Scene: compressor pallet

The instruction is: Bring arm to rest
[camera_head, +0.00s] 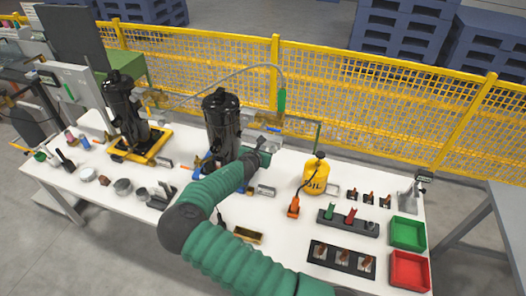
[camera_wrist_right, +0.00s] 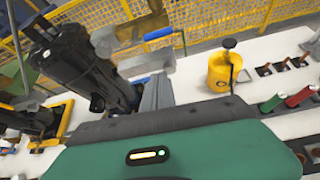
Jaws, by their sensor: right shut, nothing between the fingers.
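My right arm, in a green ribbed sleeve, comes in from the bottom right of the head view and bends up over the table. My right gripper (camera_head: 263,146) is at the right side of the nearer black compressor (camera_head: 222,122), close to it. I cannot tell whether they touch. The gripper is shut and empty. In the right wrist view the grey fingers (camera_wrist_right: 157,95) stand just right of the black compressor (camera_wrist_right: 85,68). My left gripper is not in view.
A yellow oil can (camera_head: 314,175) stands right of the gripper. A second black compressor (camera_head: 125,105) is on the left. A green bin (camera_head: 407,233) and red bin (camera_head: 409,270) sit at the table's right end. A yellow mesh fence (camera_head: 345,90) runs behind the white table.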

